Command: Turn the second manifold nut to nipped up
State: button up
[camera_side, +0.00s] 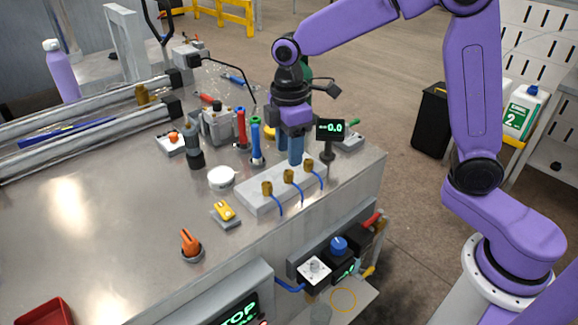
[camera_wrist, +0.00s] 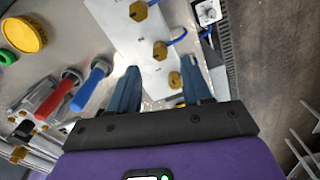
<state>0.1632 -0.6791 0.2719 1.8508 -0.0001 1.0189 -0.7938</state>
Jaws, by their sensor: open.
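The manifold (camera_side: 254,203) is a pale block near the table's right edge, with three brass nuts in a row, each with a blue hose. The second nut (camera_side: 289,176) is the middle one; it also shows in the wrist view (camera_wrist: 160,50). One end nut (camera_side: 309,165) is at the right, the other end nut (camera_side: 267,188) at the left. My gripper (camera_side: 290,161) points down above the manifold's back side, with blue fingers apart. In the wrist view my gripper (camera_wrist: 159,69) is open and empty; the right end nut (camera_wrist: 175,80) appears between its fingers, apparently ungripped.
A small display (camera_side: 330,130) reading about 0.0 stands right of my gripper. Red (camera_side: 241,128) and blue (camera_side: 256,142) upright tools stand close to its left. A white round puck (camera_side: 222,178) and a yellow-topped block (camera_side: 225,212) lie left of the manifold. The front table top is mostly clear.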

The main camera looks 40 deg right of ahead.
aim_at(289, 172)
jog(key=shift+f, duration=2.8)
grip_shut()
